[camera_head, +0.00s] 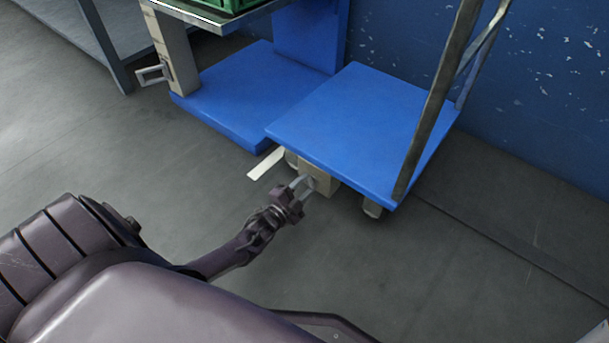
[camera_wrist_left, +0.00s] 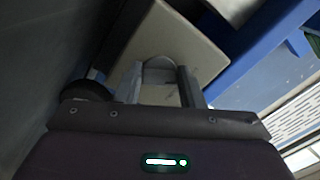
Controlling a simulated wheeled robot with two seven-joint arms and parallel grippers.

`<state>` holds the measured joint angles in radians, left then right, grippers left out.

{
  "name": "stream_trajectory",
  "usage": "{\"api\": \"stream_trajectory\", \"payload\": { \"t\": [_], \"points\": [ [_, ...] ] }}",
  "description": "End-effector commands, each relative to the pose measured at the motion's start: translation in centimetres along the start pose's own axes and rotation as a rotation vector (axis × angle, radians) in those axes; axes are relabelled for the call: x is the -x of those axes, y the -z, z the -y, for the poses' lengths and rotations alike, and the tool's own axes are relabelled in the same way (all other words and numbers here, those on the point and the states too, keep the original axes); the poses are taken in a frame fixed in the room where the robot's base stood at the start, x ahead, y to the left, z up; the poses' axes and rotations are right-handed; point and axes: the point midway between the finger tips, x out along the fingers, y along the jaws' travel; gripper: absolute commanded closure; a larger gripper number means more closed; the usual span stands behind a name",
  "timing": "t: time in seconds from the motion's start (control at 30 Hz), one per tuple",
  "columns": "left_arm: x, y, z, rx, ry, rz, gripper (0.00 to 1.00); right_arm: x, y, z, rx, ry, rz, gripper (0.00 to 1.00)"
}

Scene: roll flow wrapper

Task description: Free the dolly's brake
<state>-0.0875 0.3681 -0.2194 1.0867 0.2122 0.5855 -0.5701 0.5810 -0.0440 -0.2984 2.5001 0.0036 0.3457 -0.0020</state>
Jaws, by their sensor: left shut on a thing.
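The dolly (camera_head: 350,120) is a flat blue platform on small wheels with a grey upright push bar at its right. A beige block (camera_head: 325,181) sits under its near edge and also fills the upper middle of the left wrist view (camera_wrist_left: 165,35). My left gripper (camera_head: 306,184) reaches this block from the lower left. It is shut on a small grey rounded handle (camera_wrist_left: 158,63) on the block's face, which I take to be the brake handle. The fingers hide most of the handle. My right gripper is not in view.
A blue-based stand (camera_head: 235,95) adjoins the dolly at the back left, with a beige post, a handle (camera_head: 152,74) and a green crate (camera_head: 228,5) above. A white strip (camera_head: 265,163) lies by the dolly. A blue wall (camera_head: 535,90) stands behind. The grey floor in front is clear.

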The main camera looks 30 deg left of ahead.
Motion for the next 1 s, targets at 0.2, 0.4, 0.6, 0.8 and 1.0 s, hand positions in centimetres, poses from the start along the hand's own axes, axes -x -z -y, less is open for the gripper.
{"api": "stream_trajectory", "payload": {
  "t": [0.2,0.4,0.6,0.8,1.0],
  "points": [
    [0.0,0.0,-0.1,0.0,-0.001,0.001,0.57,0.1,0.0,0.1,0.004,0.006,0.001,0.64],
    [0.0,0.0,0.0,0.0,-0.001,0.001,0.44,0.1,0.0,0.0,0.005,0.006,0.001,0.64],
    [0.2,0.0,0.0,-0.001,-0.001,0.001,0.44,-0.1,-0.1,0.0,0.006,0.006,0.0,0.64],
    [2.8,0.2,0.2,0.0,-0.005,0.004,0.44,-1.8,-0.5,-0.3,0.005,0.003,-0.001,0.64],
    [6.2,0.1,0.2,0.001,-0.004,0.003,0.44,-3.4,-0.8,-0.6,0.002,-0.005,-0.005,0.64]
  ]
}}
